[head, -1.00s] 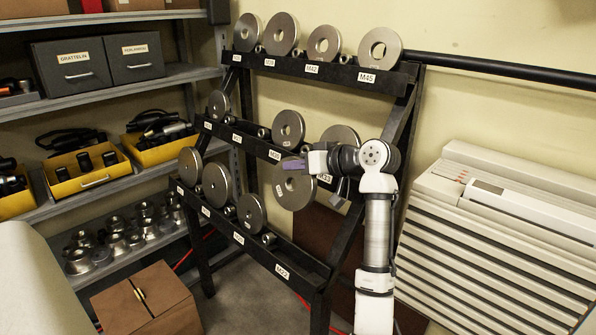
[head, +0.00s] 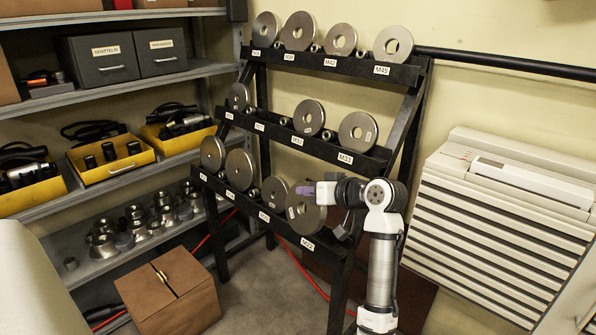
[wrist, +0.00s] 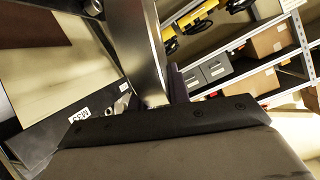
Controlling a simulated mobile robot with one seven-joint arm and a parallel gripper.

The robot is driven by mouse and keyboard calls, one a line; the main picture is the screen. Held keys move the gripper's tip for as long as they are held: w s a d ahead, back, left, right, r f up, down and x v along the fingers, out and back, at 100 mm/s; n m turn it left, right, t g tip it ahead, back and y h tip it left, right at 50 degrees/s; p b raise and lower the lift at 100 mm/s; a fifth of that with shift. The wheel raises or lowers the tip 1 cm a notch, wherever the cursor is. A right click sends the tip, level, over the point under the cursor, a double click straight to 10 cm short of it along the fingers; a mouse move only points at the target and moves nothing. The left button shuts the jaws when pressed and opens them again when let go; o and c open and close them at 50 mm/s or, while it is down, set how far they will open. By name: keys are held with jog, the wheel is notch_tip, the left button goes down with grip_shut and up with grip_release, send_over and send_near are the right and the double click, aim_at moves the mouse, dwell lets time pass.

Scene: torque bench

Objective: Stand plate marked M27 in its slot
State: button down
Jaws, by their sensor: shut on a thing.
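The held plate (head: 303,214), a grey steel disc with a centre hole and a small pale tag, is upright at the right end of the rack's bottom row. My gripper (head: 308,191) is shut on its upper part. The tag is too small to read. The rail label below it (head: 307,243) looks like M22 or M27. The plate's lower edge is close to the bottom rail; I cannot tell whether it is seated or just above. In the wrist view the plate (wrist: 140,45) appears nearly edge-on beyond the dark gripper pad.
The black rack (head: 345,290) holds other discs, including a close left neighbour (head: 274,193) and the M33 disc (head: 358,133) above. A brown box (head: 170,295) stands on the floor at front left. Shelves (head: 190,75) are left, a louvred white unit (head: 500,220) right.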

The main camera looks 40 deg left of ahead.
jog(key=d+f+m+t+h, duration=0.4)
jog(key=d+f+m, duration=0.1)
jog(key=d+f, duration=0.8)
jog(key=w+d+f+m+t+h, duration=0.1)
jog(key=d+f+m+t+h, duration=0.3)
jog(key=d+f, duration=1)
jog(key=w+d+f+m+t+h, duration=0.1)
jog(key=d+f+m+t+h, duration=0.3)
jog(key=d+f, duration=0.9)
notch_tip(320, 180, down, 10)
jog(key=m+h, duration=0.1)
jog(key=m, duration=0.2)
jog(key=shift+d+f+m+t+h, duration=0.2)
jog(key=shift+m+t+h, duration=0.1)
jog(key=shift+m+h, duration=0.1)
jog(key=shift+a+r, duration=0.1)
jog(key=shift+a, duration=0.25)
